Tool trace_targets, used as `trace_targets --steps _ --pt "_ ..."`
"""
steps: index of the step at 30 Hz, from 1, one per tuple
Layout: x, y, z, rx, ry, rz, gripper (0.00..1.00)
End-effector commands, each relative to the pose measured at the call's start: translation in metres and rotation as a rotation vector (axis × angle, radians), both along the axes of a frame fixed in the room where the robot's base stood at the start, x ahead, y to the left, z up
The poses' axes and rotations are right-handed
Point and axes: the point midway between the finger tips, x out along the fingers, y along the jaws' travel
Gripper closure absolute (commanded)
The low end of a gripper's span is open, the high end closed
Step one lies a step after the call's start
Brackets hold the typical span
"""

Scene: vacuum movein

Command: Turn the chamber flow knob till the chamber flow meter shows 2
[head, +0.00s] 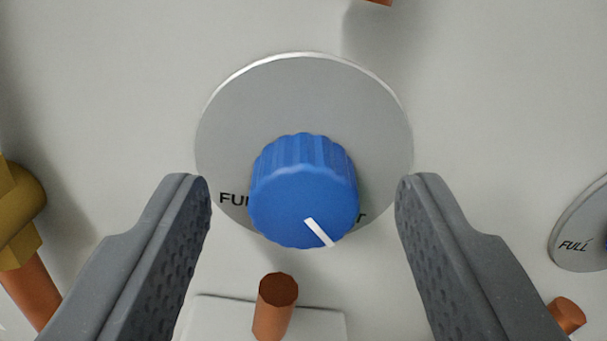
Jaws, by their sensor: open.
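A blue ribbed knob (303,192) stands out from a round grey dial plate (303,95) on a pale panel. Its white pointer line points down and to the right. Part of the lettering "FU" shows at the knob's left and a "T" at its right; the knob hides the rest. My gripper (303,190) is open, with one dark grey finger on each side of the knob and a gap on both sides. No flow meter reading is in view, and I cannot tell from a label which knob this is.
A copper pipe end (275,305) sticks out below the knob. A brass fitting (18,212) with a copper pipe is at the left edge. A second dial plate (580,235) marked "FULL" is at the right edge, with another copper pipe end (566,314) below it.

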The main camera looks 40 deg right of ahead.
Motion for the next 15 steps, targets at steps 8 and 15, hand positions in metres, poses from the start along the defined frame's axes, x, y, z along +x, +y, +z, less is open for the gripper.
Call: trace_targets --steps 8,15 --pt "0.0018 -0.0018 -0.0005 0.000 0.001 -0.001 0.48" --pt "0.0017 -0.0018 -0.0007 0.000 0.001 -0.001 0.93"
